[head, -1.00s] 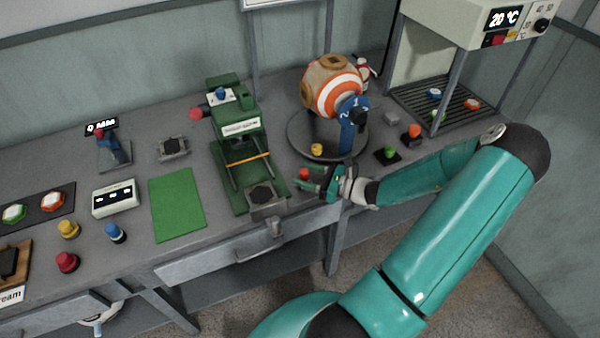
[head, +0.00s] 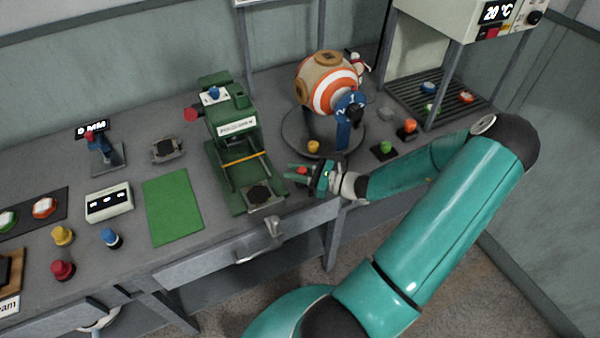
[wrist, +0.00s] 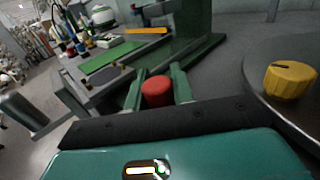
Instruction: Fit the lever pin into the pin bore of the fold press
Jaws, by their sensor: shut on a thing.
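The fold press (head: 237,125) is the green machine at the middle of the bench, with a red knob on its left side. It also shows in the wrist view (wrist: 186,22), beyond my fingers. My gripper (head: 303,171) is at the bench's front, right of the press and apart from it. It is shut on a short red cylinder, apparently the lever pin (wrist: 157,92), which sits between the two green fingers in the wrist view. The pin's lower part is hidden. I cannot make out the pin bore in either view.
A round turntable (head: 295,135) with a striped ball (head: 330,90) stands just right of the press; a yellow knob (wrist: 290,80) on it is close to my gripper. A green mat (head: 172,208) lies left of the press.

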